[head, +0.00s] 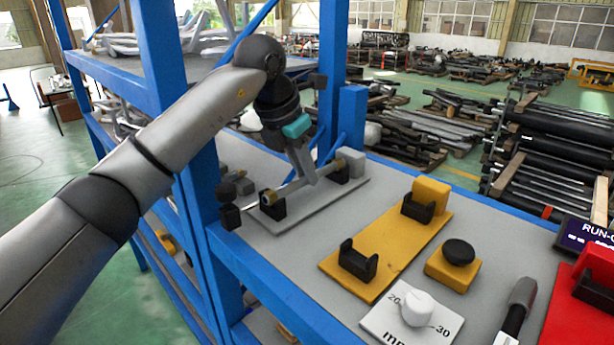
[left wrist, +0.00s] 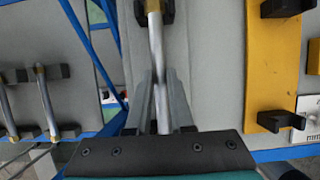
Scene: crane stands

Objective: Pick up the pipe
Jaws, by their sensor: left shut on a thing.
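The pipe (head: 293,187) is a short silver tube with brass-coloured ends. It lies along a light grey plate (head: 335,193) with black cradles near its two ends. I cannot tell whether it rests in them or sits just clear. My left gripper (head: 309,177) reaches down from above and is shut on the middle of the pipe. In the left wrist view the pipe (left wrist: 156,45) runs upright in the picture between the fingers of my left gripper (left wrist: 161,85); its near end is hidden behind the gripper body. My right gripper is not in view.
Right of it lies a yellow plate (head: 382,254) with two empty black cradles. Beyond are a yellow button box (head: 453,265), a white dial (head: 417,309) and a red unit (head: 590,300). A blue post (head: 333,70) stands close behind my gripper. More pipes (left wrist: 46,103) show at left.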

